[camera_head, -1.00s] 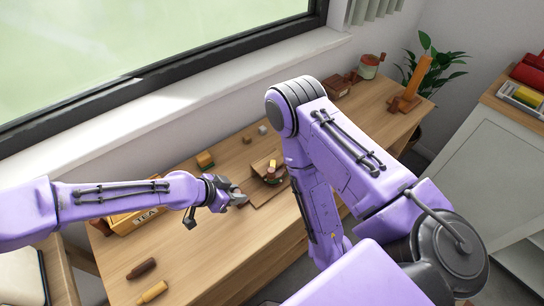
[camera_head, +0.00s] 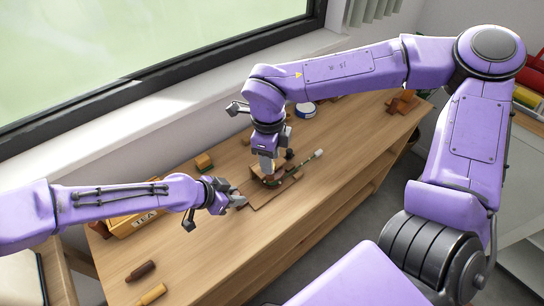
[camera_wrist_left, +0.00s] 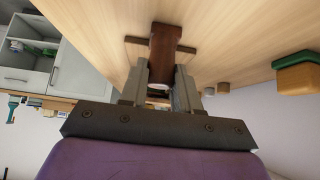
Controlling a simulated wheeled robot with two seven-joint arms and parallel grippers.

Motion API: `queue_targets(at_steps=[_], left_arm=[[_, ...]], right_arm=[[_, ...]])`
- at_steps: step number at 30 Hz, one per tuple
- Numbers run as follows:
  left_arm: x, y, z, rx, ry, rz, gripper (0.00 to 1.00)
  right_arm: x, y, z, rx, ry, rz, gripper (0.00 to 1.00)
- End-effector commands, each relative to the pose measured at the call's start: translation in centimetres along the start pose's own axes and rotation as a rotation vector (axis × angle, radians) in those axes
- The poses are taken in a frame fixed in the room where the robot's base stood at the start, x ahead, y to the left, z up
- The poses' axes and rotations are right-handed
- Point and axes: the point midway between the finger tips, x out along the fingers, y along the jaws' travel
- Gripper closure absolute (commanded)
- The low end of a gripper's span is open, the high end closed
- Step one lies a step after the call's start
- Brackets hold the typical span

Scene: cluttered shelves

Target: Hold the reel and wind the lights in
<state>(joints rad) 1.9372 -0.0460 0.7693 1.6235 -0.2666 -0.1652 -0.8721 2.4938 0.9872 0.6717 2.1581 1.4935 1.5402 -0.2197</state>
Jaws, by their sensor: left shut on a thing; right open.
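The reel (camera_head: 271,184) stands on a thin brown board (camera_head: 262,203) near the middle of the table; it is small and partly hidden by my right gripper. My left gripper (camera_head: 238,200) is at the board's left side. The left wrist view shows its fingers shut on a dark brown wooden upright (camera_wrist_left: 165,42), which seems to be part of the reel's stand. My right gripper (camera_head: 267,172) points down at the reel from above, open; I cannot tell whether it touches it. I cannot make out the string of lights clearly.
A TEA box (camera_head: 141,222) lies behind my left forearm. Two handles (camera_head: 147,284) lie at the front left.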

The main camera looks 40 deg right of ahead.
Motion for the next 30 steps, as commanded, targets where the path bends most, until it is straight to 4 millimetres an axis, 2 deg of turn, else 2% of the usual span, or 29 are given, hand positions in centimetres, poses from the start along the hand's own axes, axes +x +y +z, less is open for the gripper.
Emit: queue_targets(at_steps=[2, 5, 15, 19, 30], left_arm=[[0.2, 0.2, 0.3, 0.002, -0.006, 0.006, 1.00], [0.2, 0.2, 0.3, 0.002, -0.006, 0.006, 1.00], [0.2, 0.3, 0.4, 0.002, -0.007, 0.007, 1.00], [0.2, 0.3, 0.4, 0.002, -0.007, 0.007, 1.00], [0.2, 0.3, 0.4, 0.002, -0.008, 0.008, 1.00]], right_arm=[[-0.7, -0.7, 0.1, 0.036, -0.020, -0.008, 0.58], [-0.4, -0.9, 0.2, 0.050, -0.025, -0.011, 0.58], [4.5, -0.9, 0.3, 0.046, -0.021, -0.011, 0.58], [5.7, -0.9, 0.3, 0.046, -0.022, -0.012, 0.58], [6.2, -1.0, 0.4, 0.048, -0.024, -0.012, 0.58]])
